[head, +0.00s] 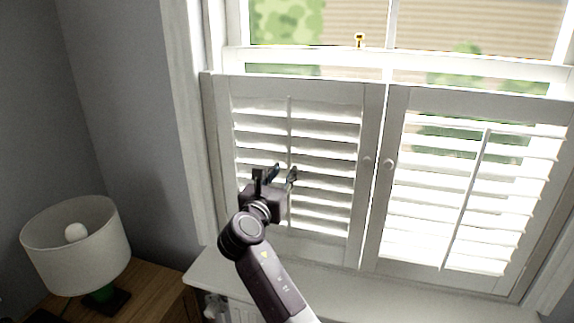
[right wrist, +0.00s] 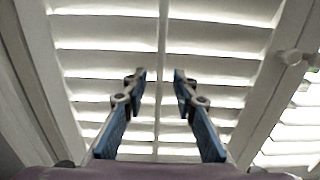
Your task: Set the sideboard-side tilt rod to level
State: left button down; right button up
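The left shutter panel, on the side of the wooden sideboard (head: 150,298), has a thin upright white tilt rod (head: 290,122) down the middle of its slats (head: 325,163). These slats look tilted, with bright gaps between them. My right gripper (head: 283,173) is in front of this panel's lower half. In the right wrist view its two blue-padded fingers (right wrist: 160,88) are spread, with the rod (right wrist: 162,45) running between them in the picture. Neither finger visibly touches the rod; the depth between them is hard to tell. My left gripper is not in view.
The right shutter panel (head: 397,112) has its own slanting tilt rod (head: 467,195) and more open-looking slats. Small round knobs (head: 366,161) sit near the meeting stiles. A lamp with a white shade (head: 75,245) stands on the sideboard. The white sill (head: 345,290) runs below the panels.

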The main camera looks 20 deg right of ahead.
aim_at(288, 166)
jog(key=shift+p+x, duration=0.3)
jog(key=shift+x, duration=1.4)
jog(key=shift+c, duration=0.4)
grip_shut()
jog(key=shift+f, duration=0.1)
